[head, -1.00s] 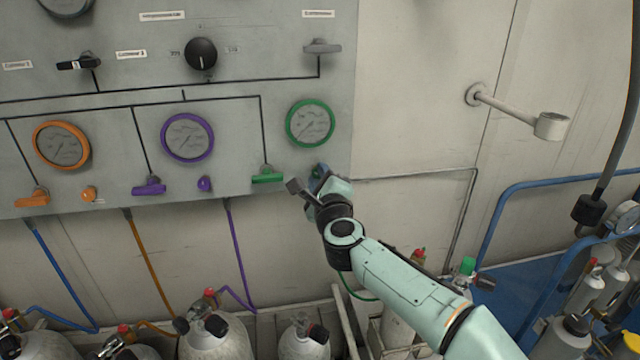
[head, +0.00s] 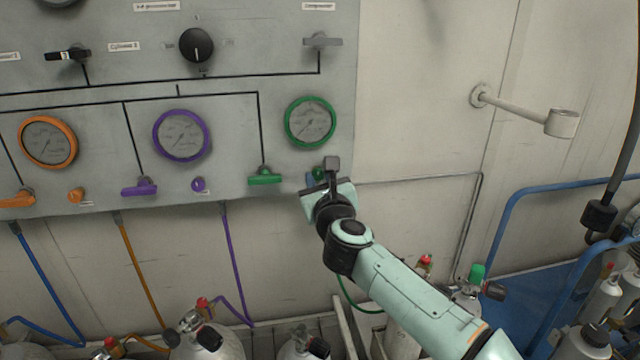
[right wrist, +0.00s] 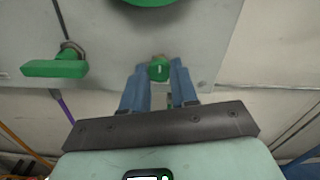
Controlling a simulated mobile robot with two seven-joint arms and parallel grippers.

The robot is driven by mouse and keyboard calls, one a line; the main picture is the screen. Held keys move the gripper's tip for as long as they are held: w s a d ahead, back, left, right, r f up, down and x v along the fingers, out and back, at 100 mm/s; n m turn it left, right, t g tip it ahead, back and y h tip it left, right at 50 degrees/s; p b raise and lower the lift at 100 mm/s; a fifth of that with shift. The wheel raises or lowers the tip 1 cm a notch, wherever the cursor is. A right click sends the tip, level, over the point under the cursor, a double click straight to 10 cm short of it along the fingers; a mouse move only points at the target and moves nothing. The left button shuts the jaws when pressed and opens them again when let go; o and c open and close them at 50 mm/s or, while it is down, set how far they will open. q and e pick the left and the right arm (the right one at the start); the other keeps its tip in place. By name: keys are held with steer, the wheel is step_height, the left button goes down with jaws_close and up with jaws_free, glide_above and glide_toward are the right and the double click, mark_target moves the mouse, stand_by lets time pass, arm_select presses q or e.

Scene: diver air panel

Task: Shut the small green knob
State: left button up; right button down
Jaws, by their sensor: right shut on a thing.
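The small green knob (right wrist: 159,69) sits low on the grey panel, below the green-rimmed gauge (head: 310,123). In the right wrist view it shows between the two blue fingers of my right gripper (right wrist: 158,85), which is shut on it. In the head view the knob (head: 318,173) is partly hidden by my right gripper (head: 318,178). The green lever handle (head: 265,178) lies level to the left of the knob, apart from the gripper. My left gripper is not in view.
Purple (head: 139,188) and orange (head: 17,199) levers, with small knobs beside them, line the panel's lower edge. Gas cylinders (head: 207,340) stand below. A wall bracket (head: 525,111) and blue rail (head: 520,215) are at right.

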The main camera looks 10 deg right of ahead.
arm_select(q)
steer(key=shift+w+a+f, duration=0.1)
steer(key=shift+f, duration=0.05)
arm_select(e)
steer(key=shift+m, duration=0.3)
steer(key=c, duration=0.9)
jaws_free()
steer(key=shift+o, duration=0.2)
